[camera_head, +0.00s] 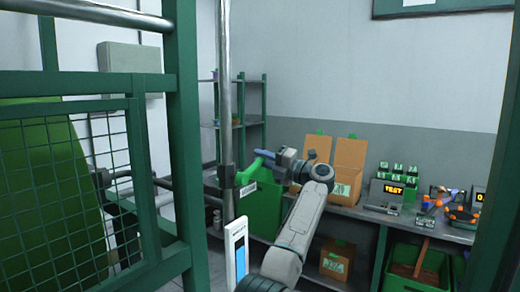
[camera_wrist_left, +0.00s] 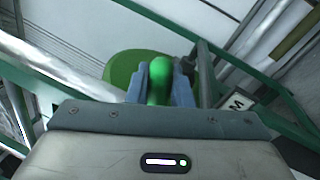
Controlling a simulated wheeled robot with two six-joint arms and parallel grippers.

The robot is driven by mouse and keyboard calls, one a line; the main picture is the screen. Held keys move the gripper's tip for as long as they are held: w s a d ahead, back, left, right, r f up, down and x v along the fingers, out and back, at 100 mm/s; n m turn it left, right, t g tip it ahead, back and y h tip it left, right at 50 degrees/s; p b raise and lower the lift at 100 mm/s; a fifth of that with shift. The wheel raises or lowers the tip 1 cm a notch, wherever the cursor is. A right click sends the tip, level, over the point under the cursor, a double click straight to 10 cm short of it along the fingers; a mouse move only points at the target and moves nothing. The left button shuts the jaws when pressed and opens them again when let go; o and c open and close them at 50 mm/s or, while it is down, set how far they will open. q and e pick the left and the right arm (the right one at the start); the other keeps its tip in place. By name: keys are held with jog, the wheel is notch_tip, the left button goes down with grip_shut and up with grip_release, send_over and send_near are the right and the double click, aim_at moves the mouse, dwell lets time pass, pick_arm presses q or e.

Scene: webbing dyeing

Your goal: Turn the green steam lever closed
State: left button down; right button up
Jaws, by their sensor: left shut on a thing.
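The green steam lever (camera_head: 250,171) sticks out to the right from a dark valve body (camera_head: 227,178) on a vertical steel pipe. It slants upward toward its free end. My left gripper (camera_head: 264,157) is at that free end, shut on the lever. In the left wrist view the rounded green lever end (camera_wrist_left: 160,80) sits between the two blue-grey fingers of my left gripper (camera_wrist_left: 160,88). The fingers hide part of the grip in the head view. My right gripper is in neither view.
A green frame with wire mesh (camera_head: 175,130) stands close on the left. A white gauge with a blue column (camera_head: 237,255) is below the valve. On the right, a workbench (camera_head: 425,226) carries cardboard boxes (camera_head: 349,160) and a TEST device (camera_head: 392,190). Green crates (camera_head: 408,282) sit underneath.

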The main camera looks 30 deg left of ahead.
pick_arm(q)
jog(key=shift+w+f+m+t+p, duration=0.15)
jog(key=shift+f+m+t+p, duration=0.2)
jog(key=shift+f+m, duration=0.75)
jog(key=shift+w+f+m+t+p, duration=0.15)
jog(key=shift+f+m+t+p, duration=0.2)
jog(key=shift+f+m, duration=0.7)
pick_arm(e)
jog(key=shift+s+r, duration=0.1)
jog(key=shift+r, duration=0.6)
pick_arm(q)
jog(key=shift+r+m, duration=0.15)
jog(key=shift+m, duration=0.2)
jog(key=c, duration=1.3)
grip_release()
jog(key=shift+c, duration=0.2)
